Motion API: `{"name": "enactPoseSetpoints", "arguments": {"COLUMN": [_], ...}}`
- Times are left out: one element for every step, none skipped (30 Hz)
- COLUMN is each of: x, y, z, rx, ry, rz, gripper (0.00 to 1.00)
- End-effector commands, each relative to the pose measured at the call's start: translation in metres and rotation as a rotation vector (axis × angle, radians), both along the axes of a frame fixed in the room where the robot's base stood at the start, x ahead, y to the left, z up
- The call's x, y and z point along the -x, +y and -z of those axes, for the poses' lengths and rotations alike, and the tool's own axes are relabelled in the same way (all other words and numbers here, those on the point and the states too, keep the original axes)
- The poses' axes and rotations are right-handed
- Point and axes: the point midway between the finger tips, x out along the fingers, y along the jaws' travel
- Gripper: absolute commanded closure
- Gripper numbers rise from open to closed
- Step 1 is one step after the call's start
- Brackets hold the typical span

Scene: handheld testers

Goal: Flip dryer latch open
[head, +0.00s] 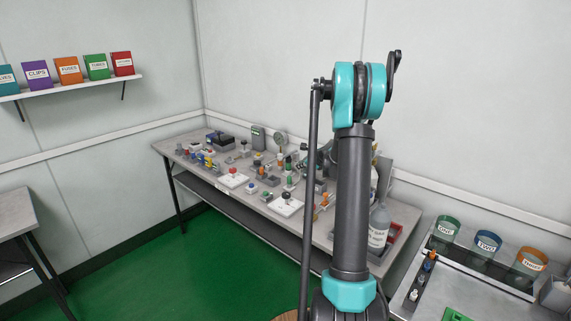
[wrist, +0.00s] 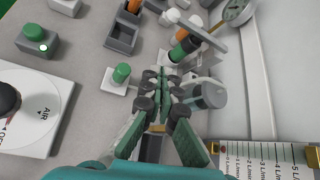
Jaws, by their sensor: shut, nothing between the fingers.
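My gripper (wrist: 163,78) is in the middle of the wrist view, its green fingers with dark joints together and nothing seen between them. It is over the bench, just right of a green button on a white base (wrist: 120,74). A grey cylinder with a clear end (wrist: 207,94) lies close on the right of the fingers; I cannot tell whether they touch. No dryer label or latch can be made out; the fingers hide part of what is behind them. In the head view my arm covers part of the bench, and the gripper cannot be made out clearly.
The bench (head: 400,214) is crowded with small testers. A white AIR dial plate (wrist: 42,112) and a green-button box (wrist: 36,40) are at left in the wrist view. A round gauge (wrist: 236,10) is top right, a litre scale (wrist: 270,155) lower right. Green floor (head: 190,270) is clear.

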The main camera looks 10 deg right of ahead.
Motion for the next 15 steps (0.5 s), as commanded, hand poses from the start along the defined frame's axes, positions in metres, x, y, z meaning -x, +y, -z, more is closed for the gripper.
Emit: {"name": "enactPoseSetpoints", "arguments": {"x": [-0.0025, -0.0036, -0.0044, -0.0047, -0.0049, -0.0049, -0.0048, -0.0047, -0.0046, -0.0046, -0.0046, -0.0047, -0.005, -0.0056, -0.0069], "y": [-0.0025, -0.0033, -0.0038, -0.004, -0.0041, -0.004, -0.004, -0.0039, -0.0038, -0.0038, -0.0037, -0.0036, -0.0035, -0.0031, -0.0025], "z": [0.001, 0.0013, 0.0015, 0.0016, 0.0017, 0.0016, 0.0016, 0.0016, 0.0015, 0.0015, 0.0015, 0.0015, 0.0017, 0.0023, 0.0033], "rx": [-0.012, -0.018, -0.024, -0.026, -0.028, -0.028, -0.028, -0.027, -0.027, -0.026, -0.026, -0.026, -0.025, -0.025, -0.025], "ry": [0.001, 0.001, 0.001, 0.002, 0.002, 0.002, 0.002, 0.002, 0.002, 0.002, 0.002, 0.002, 0.002, 0.002, 0.002], "rz": [0.01, 0.014, 0.018, 0.019, 0.02, 0.02, 0.02, 0.02, 0.02, 0.019, 0.019, 0.019, 0.019, 0.019, 0.018], "gripper": [1.0, 1.0, 1.0, 1.0, 1.0, 1.0, 1.0, 1.0, 1.0, 1.0, 1.0, 1.0, 1.0, 1.0, 1.0]}}
